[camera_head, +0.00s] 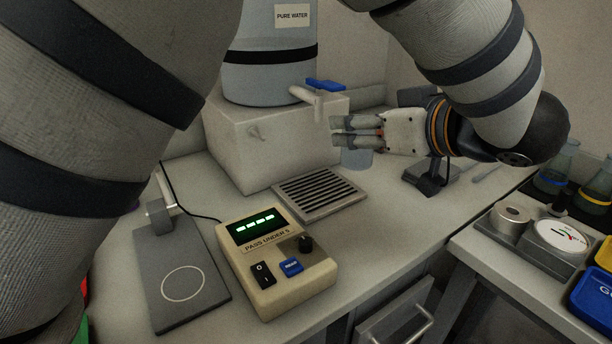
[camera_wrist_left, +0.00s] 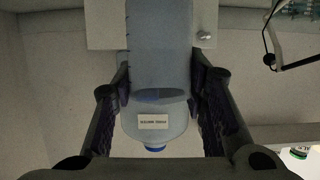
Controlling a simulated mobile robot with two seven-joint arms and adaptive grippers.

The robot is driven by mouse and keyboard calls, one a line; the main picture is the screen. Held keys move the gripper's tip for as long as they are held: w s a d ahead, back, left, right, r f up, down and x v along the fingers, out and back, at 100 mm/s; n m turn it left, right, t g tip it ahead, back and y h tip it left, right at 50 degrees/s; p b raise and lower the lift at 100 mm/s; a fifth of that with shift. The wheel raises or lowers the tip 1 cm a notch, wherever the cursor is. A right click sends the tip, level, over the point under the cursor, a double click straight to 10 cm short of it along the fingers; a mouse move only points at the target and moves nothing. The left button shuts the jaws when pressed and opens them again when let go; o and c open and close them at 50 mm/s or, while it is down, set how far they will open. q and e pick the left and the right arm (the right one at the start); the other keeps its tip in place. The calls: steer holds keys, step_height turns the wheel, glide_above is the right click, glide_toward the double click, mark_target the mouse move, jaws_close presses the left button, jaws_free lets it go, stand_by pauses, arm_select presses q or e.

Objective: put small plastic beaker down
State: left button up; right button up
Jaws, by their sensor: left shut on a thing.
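My left gripper (camera_head: 340,132) is shut on the small plastic beaker, in front of the white block under the water jug. The beaker (camera_head: 357,158) is pale blue and see-through; in the head view only a part shows below the fingers. In the left wrist view the beaker (camera_wrist_left: 158,50) stands between the two fingers (camera_wrist_left: 158,78), one pad on each side, with marks on its wall. Its rim appears toward the middle of that picture. I cannot tell whether its base touches the counter. My right gripper is not in view.
The water jug (camera_head: 270,60) stands on the white block (camera_head: 258,145), its blue-handled tap (camera_head: 322,86) near my gripper. A drain grille (camera_head: 320,194), a beige control box (camera_head: 275,265) and a grey plate (camera_head: 185,290) lie nearer. Flasks (camera_head: 555,168) stand right. Bare counter (camera_head: 385,210) lies right of the grille.

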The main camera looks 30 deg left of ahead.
arm_select(q)
steer(key=w+a+f, duration=0.2)
steer(key=a+f, duration=0.1)
steer(key=f, duration=0.1)
steer(key=w+a+f+b, duration=0.1)
steer(key=w+a+f, duration=0.1)
steer(key=a+f, duration=0.2)
steer(key=w+a+f, duration=0.2)
steer(key=a+f, duration=0.2)
steer(key=f, duration=0.1)
steer(key=shift+w+a+b, duration=0.1)
steer(key=shift+w+b, duration=0.15)
steer(key=shift+b, duration=0.05)
steer(key=shift+r, duration=0.15)
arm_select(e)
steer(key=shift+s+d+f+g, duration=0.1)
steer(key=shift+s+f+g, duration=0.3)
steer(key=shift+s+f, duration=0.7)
arm_select(q)
steer(key=o, duration=1)
